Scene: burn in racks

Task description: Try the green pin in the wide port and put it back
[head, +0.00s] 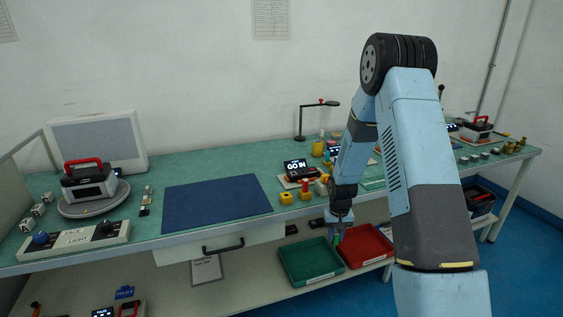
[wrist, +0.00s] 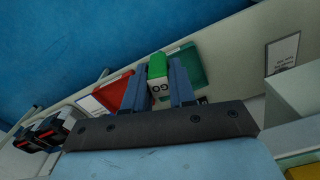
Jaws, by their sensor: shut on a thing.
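My gripper (head: 338,222) hangs past the front edge of the bench, above the trays on the lower shelf. In the wrist view, my gripper (wrist: 160,90) is shut on the green pin (wrist: 157,66), which has a white face with dark lettering that looks like "GO". In the head view only a small bit of green shows below the fingertips. A small display (head: 295,167) reading "GO IN" stands on the bench behind, on a light base with a red part. I cannot make out the wide port.
A green tray (head: 310,277) and a red tray (head: 383,256) sit below on the lower shelf. A blue mat (head: 216,203) lies clear to the left. A lamp (head: 301,122) stands at the back.

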